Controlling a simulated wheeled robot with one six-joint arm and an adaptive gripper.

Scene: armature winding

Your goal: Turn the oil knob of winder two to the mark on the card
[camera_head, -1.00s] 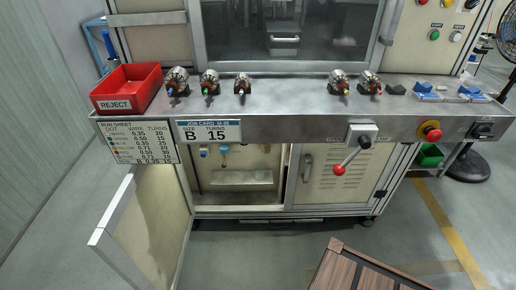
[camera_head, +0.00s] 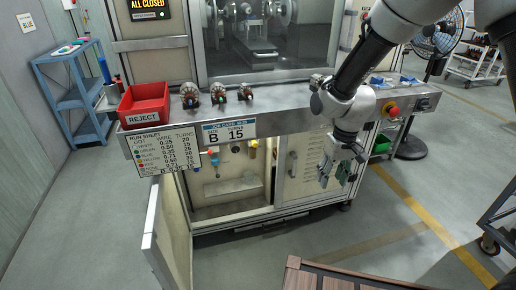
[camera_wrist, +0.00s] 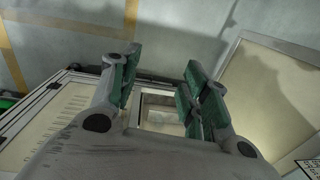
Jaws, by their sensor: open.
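The machine's lower cabinet stands open. Inside it, near the top, are a blue fitting (camera_head: 215,157), a red and yellow fitting (camera_head: 197,161) and a dark round fitting (camera_head: 236,148); they are too small to tell which is the oil knob, and no mark is readable. A job card (camera_head: 229,132) on the bench front reads size B, turns 15. My gripper (camera_head: 334,173) is open and empty, pointing down in front of the closed right cabinet door, right of the opening. In the wrist view its green-padded fingers (camera_wrist: 160,82) are spread, with nothing between them.
The open cabinet door (camera_head: 153,225) juts forward at the left. A run sheet (camera_head: 157,152) and red reject bin (camera_head: 146,105) are at the bench's left. Several armatures lie on the bench. The floor between is clear.

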